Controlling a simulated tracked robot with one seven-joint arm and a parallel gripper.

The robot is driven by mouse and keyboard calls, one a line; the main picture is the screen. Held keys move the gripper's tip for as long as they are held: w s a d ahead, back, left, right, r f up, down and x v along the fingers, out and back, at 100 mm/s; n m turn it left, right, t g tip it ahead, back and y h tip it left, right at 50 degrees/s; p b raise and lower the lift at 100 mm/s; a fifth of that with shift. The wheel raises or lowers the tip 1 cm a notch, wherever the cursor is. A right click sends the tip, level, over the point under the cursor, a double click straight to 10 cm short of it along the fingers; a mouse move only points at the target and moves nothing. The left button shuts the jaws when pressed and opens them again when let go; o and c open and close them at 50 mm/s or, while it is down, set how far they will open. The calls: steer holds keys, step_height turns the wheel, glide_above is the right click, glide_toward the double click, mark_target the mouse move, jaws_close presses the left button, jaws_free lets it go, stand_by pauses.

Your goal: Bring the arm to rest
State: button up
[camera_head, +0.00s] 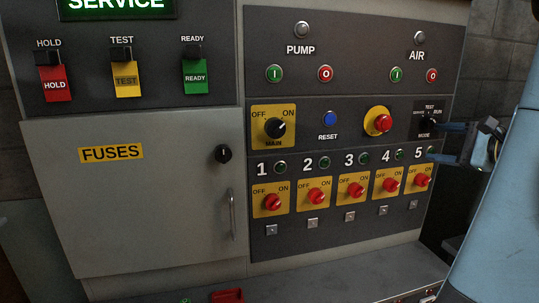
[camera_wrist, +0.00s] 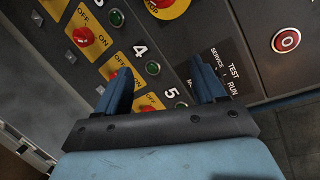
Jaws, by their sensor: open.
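My gripper (camera_head: 445,142) is at the right side of the control panel (camera_head: 345,80) in the head view, in front of the mode selector (camera_head: 427,122) and the switch numbered 5 (camera_head: 422,180). In the wrist view my gripper (camera_wrist: 160,72) has its two blue fingers spread apart, with nothing between them. The right finger covers part of the mode selector plate (camera_wrist: 222,68), so its knob is hidden there. I cannot tell whether a fingertip touches the panel. My blue arm fills the right edge of the head view.
Red rotary switches, such as switch 1 (camera_head: 272,202), line the lower panel. A red emergency button (camera_head: 383,123) and a black main switch (camera_head: 276,128) sit above. The fuses door (camera_head: 130,200) is closed. A grey ledge (camera_head: 310,282) runs below.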

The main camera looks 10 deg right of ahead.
steer(key=a+f+n+g+y, duration=0.2)
steer(key=a+n+g, duration=0.2)
steer(key=a, duration=0.7)
steer(key=s+a+f+n+g+h, duration=0.2)
steer(key=s+a+n+h, duration=0.2)
steer(key=s+a+n, duration=0.2)
steer(key=s+a+f+n+g+h, duration=0.3)
steer(key=s+a+n, duration=0.3)
steer(key=n, duration=0.3)
steer(key=shift+a+h, duration=0.45)
steer(key=shift+h, duration=0.05)
